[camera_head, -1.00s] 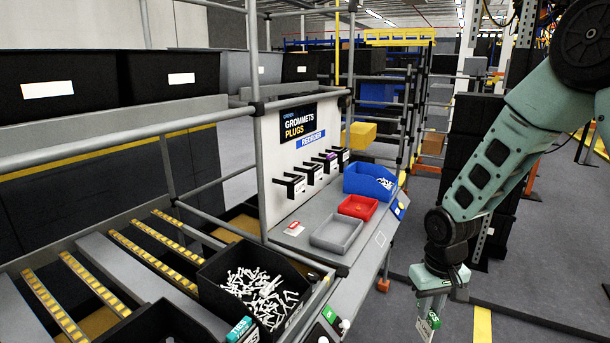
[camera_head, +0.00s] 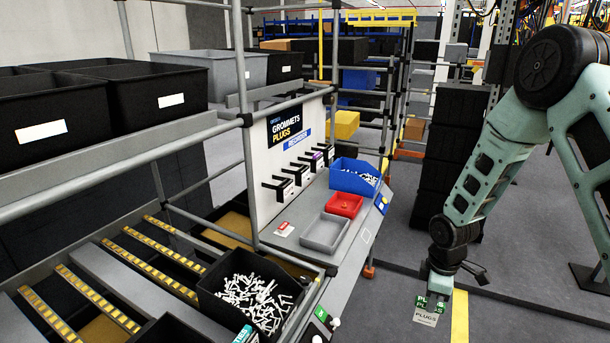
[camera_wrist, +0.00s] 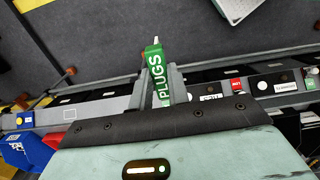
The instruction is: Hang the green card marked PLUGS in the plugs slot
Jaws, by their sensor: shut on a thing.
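The green and white card marked PLUGS (camera_head: 427,313) hangs below my gripper (camera_head: 435,290) at the lower right of the head view, in the air over the floor. In the wrist view the green end of the card (camera_wrist: 157,72) is pinched between the fingers of my gripper (camera_wrist: 158,80). Several black slot brackets (camera_head: 279,190) with white labels stick out in a row from the white panel (camera_head: 262,160), under a sign reading GROMMETS PLUGS REORDER (camera_head: 288,127). They are well left of the card, and their labels are too small to read.
Below the brackets is a grey ledge with a blue bin (camera_head: 352,182), a red tray (camera_head: 344,206) and a grey tray (camera_head: 325,234). A black bin of white parts (camera_head: 235,310) stands in front. Rack posts (camera_head: 248,130) stand left of the panel. Open floor surrounds my gripper.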

